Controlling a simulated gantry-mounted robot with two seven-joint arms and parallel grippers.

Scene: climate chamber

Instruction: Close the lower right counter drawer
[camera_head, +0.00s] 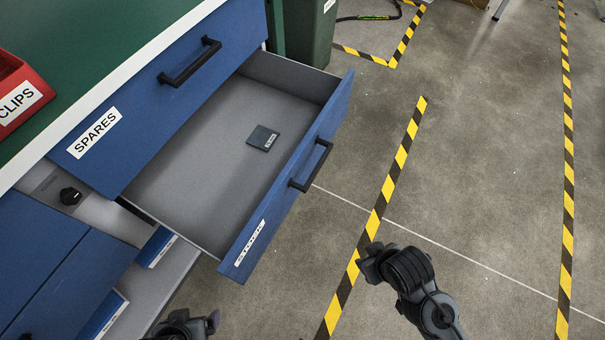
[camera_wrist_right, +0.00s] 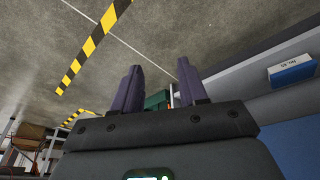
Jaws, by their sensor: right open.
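The lower right counter drawer (camera_head: 285,206) has a blue front with a black bar handle (camera_head: 312,165) and a small white label. It is pulled far out below the closed drawer marked SPARES (camera_head: 150,100). A small dark flat box (camera_head: 263,138) lies inside on the grey bottom. My right gripper (camera_head: 366,263) is out in front of the drawer front, to its right and apart from it. In the right wrist view its two fingers (camera_wrist_right: 159,68) are spread with nothing held between them. My left gripper (camera_head: 208,322) shows partly at the bottom edge, below the drawer; its jaws are unclear.
A red CLIPS bin (camera_head: 20,96) stands on the green counter top (camera_head: 75,40). A dark knob (camera_head: 70,196) sits left of the drawer, above other blue fronts (camera_head: 60,265). A dark green bin (camera_head: 308,30) stands behind the drawer. The floor on the right is clear, with striped tape (camera_head: 400,160).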

